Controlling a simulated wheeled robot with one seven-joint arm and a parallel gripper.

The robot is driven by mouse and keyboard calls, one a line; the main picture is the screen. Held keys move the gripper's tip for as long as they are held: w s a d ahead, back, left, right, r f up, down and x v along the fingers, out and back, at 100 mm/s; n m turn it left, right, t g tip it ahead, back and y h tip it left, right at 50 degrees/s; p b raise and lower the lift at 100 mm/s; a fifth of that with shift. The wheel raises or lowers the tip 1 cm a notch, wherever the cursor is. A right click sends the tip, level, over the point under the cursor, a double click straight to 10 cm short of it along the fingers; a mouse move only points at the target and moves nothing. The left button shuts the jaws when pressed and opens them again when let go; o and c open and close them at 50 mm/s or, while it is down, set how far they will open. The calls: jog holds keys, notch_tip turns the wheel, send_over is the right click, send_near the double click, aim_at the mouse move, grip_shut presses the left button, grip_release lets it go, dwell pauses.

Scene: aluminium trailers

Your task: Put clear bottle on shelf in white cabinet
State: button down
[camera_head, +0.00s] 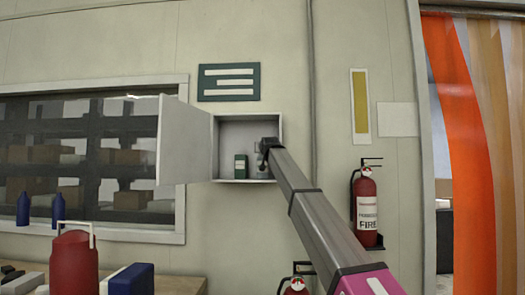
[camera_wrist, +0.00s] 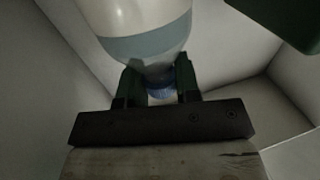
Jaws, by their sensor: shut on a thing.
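The white cabinet (camera_head: 240,130) is mounted on the wall, with its door (camera_head: 186,143) swung open to the left. My gripper (camera_head: 266,150) is inside the right part of the cabinet opening. In the wrist view my gripper (camera_wrist: 157,85) is shut on the clear bottle (camera_wrist: 145,40), with its fingers on either side of the neck by the blue cap. The bottle is partly filled with liquid, and its far end runs out of the picture. I cannot tell whether it touches the cabinet floor. In the head view the bottle is not clearly visible.
A dark green box (camera_head: 240,166) stands inside the cabinet; a dark green object shows at upper right in the wrist view (camera_wrist: 285,18). A fire extinguisher (camera_head: 366,205) hangs right of the cabinet.

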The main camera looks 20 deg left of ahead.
jog(key=c, duration=0.8)
grip_release()
jog(key=shift+f, duration=0.1)
jog(key=v, duration=1.2)
